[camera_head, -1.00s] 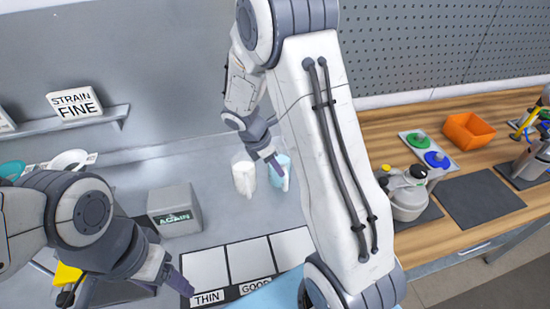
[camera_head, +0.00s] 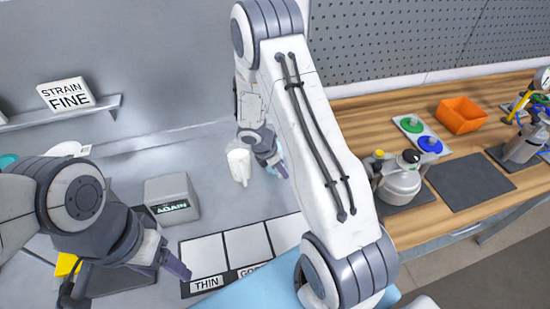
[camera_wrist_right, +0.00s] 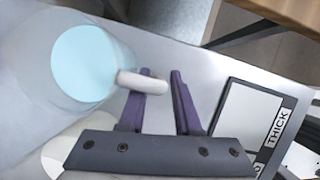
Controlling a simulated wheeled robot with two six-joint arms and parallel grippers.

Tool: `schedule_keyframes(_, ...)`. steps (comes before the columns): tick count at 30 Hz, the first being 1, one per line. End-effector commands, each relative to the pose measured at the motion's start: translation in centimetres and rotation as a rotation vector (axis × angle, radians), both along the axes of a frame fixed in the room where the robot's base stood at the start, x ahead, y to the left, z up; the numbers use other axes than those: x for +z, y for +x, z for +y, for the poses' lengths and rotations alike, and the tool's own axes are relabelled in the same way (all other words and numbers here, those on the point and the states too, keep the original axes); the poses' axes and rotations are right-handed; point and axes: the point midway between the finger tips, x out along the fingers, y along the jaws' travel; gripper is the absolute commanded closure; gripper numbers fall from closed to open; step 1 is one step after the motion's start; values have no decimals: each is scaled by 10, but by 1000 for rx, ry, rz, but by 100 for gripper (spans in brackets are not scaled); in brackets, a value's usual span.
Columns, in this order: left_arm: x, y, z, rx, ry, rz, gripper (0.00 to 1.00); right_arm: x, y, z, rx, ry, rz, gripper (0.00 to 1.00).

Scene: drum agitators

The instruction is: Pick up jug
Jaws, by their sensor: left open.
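A clear jug with pale blue contents (camera_wrist_right: 85,65) and a white handle (camera_wrist_right: 142,82) fills the upper left of the right wrist view. In the head view it is mostly hidden behind my right gripper (camera_head: 278,165). In the right wrist view my right gripper (camera_wrist_right: 164,82) is open; the handle overlaps its left fingertip and its end reaches into the gap. I cannot tell whether they touch. A jug with white contents (camera_head: 239,165) stands just left of it in the head view. My left gripper (camera_head: 168,268) is open and empty over the front left.
A grey AGAIN box (camera_head: 171,198) stands left of the jugs. A mat with labelled squares (camera_head: 203,258) lies in front. The wooden bench (camera_head: 430,215) at right holds an orange bin (camera_head: 462,115) and a kettle-like vessel (camera_head: 400,182).

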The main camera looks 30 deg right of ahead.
Motion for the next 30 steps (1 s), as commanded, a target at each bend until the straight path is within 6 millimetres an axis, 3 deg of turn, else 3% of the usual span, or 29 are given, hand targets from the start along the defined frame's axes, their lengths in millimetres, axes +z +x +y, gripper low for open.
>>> schedule_keyframes(2, 0, 0, 0, 0, 0, 0, 34, 0, 0, 0, -1, 0, 0, 68)
schedule_keyframes(4, 0, 0, 0, 0, 0, 0, 34, 0, 0, 0, -1, 0, 0, 95)
schedule_keyframes(5, 0, 0, 0, 0, 0, 0, 34, 0, 0, 0, -1, 0, 0, 100)
schedule_keyframes(30, 0, 0, 0, 0, 0, 0, 34, 1, 0, 0, -1, -1, 0, 100)
